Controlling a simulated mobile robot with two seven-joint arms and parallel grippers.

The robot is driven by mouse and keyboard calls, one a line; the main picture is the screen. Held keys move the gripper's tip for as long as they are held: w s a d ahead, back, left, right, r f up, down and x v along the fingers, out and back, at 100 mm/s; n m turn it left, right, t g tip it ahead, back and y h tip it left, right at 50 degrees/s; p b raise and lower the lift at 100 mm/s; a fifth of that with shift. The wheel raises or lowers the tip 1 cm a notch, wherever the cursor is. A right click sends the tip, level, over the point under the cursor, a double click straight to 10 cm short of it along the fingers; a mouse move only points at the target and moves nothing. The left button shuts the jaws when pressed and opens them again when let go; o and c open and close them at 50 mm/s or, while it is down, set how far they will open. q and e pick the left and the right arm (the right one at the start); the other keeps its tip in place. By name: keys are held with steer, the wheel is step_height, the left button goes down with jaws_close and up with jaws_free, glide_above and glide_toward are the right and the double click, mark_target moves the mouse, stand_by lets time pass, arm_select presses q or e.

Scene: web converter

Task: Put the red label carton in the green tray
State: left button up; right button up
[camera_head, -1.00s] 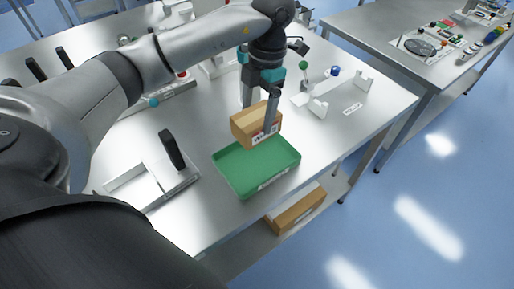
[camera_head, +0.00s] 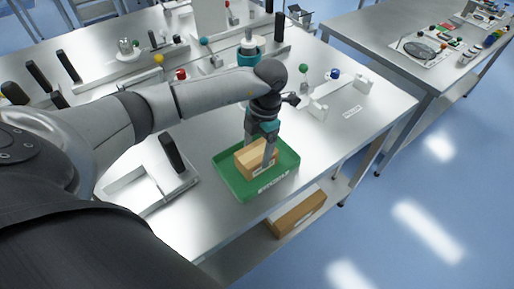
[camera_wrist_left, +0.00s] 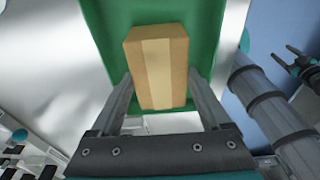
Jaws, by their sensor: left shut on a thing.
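The carton (camera_head: 250,158) is brown cardboard with a lighter tape strip on top and a pale label on its front side; I cannot make out the label's colour now. It is inside the rim of the green tray (camera_head: 229,184). Whether it rests on the tray floor I cannot tell. My left gripper (camera_head: 257,160) points down and is shut on the carton, a finger on each side. In the left wrist view the carton (camera_wrist_left: 157,70) sits between the fingers, with the green tray (camera_wrist_left: 100,25) behind it.
A white open-topped holder (camera_head: 150,190) with a black upright handle stands left of the tray. White fixtures with coloured knobs (camera_head: 318,108) stand behind it. Another brown carton (camera_head: 298,212) lies on the lower shelf. The table's front edge is close to the tray.

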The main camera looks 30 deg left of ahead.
mark_target(263, 148)
arm_select(q)
steer(key=shift+f, duration=0.15)
steer(key=o, duration=1.3)
steer(key=r, duration=0.4)
steer(key=w+r, duration=0.1)
steer(key=r, duration=0.7)
steer(key=shift+w+d+r, duration=0.15)
steer(key=shift+w+d, duration=0.15)
steer(key=shift+w, duration=0.05)
